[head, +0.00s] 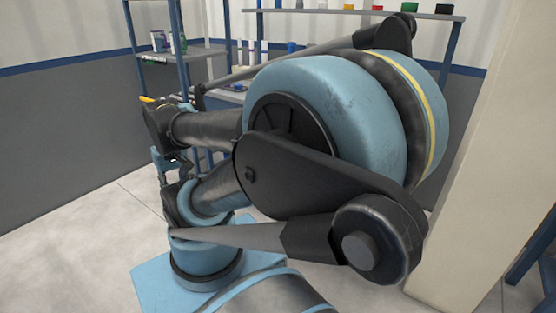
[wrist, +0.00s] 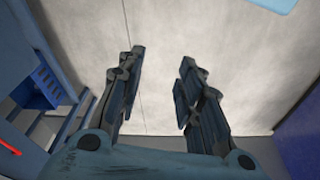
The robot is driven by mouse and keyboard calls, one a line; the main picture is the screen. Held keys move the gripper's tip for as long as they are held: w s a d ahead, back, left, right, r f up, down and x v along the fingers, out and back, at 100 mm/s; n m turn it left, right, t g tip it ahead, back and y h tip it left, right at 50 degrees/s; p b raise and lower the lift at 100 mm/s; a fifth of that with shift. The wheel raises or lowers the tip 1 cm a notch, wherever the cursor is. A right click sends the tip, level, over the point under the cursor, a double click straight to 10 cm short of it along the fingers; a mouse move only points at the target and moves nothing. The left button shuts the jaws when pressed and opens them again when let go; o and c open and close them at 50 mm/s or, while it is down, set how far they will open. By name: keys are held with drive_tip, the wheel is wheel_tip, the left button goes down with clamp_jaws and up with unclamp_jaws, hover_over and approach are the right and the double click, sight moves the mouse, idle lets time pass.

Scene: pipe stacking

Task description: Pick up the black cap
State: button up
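A small black object (head: 445,9), which may be the black cap, sits at the right end of the high shelf in the head view. It is too small to make out its shape. My gripper (wrist: 162,58) is open in the wrist view, its two fingers apart with only pale floor showing between them. In the head view, my gripper (head: 174,160) shows small at the left, partly hidden by my arm, well below and left of the black object. No black cap shows in the wrist view.
The high shelf (head: 300,11) also holds green and red pieces. Lower shelves behind my arm hold upright white and blue pieces (head: 291,47). Another rack (head: 185,54) stands at the left with small containers. A pale pillar (head: 490,170) rises at the right. Open floor (head: 80,255) lies at the left.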

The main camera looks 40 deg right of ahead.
drive_tip(key=shift+a, duration=0.1)
drive_tip(key=o, duration=0.4)
drive_tip(key=shift+s+r, duration=0.15)
drive_tip(key=shift+o, duration=0.8)
drive_tip(key=shift+s+r, duration=0.2)
drive_tip(key=shift+r, duration=0.1)
drive_tip(key=w+d+r+m, duration=0.5)
drive_tip(key=w+d+r, duration=0.2)
drive_tip(key=w+d, duration=0.15)
drive_tip(key=w+d+r+m+g, duration=0.1)
drive_tip(key=w+d+m, duration=0.25)
drive_tip(key=d, duration=0.75)
drive_tip(key=w+d+r+m+g, duration=0.1)
drive_tip(key=w+d+m, duration=0.25)
drive_tip(key=d, duration=0.75)
drive_tip(key=s+d+f+m, duration=0.1)
drive_tip(key=d+f+m, duration=0.1)
drive_tip(key=d, duration=0.7)
drive_tip(key=s+d+f+m, duration=0.2)
drive_tip(key=d, duration=0.6)
drive_tip(key=f, duration=1.1)
drive_tip(key=shift+w, duration=0.2)
drive_tip(key=shift+s+a+f, duration=0.1)
drive_tip(key=shift+a+f, duration=0.05)
drive_tip(key=shift+f, duration=1.3)
drive_tip(key=shift+s+a+f, duration=0.1)
drive_tip(key=shift+a+f, duration=0.05)
drive_tip(key=shift+f, duration=1.3)
